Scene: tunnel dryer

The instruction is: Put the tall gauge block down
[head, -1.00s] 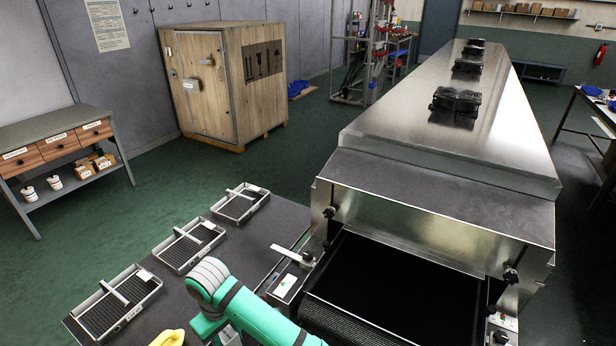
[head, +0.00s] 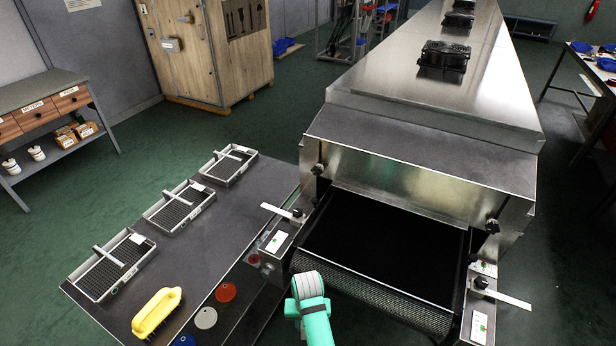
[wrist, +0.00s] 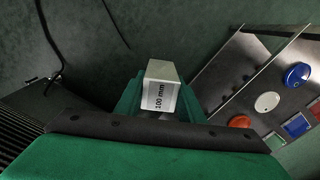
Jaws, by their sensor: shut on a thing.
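The gauge block (wrist: 161,88), a pale block with a white label reading "100 mm", is held between the green fingers of my gripper (wrist: 160,104) in the wrist view. My gripper is shut on it. Dark green floor shows behind the block, with no surface visible touching it. In the head view only my green and grey arm shows at the bottom, in front of the dryer's belt (head: 385,245); the gripper and block are hidden or out of frame there.
The dryer housing (head: 420,165) stands beyond the belt.

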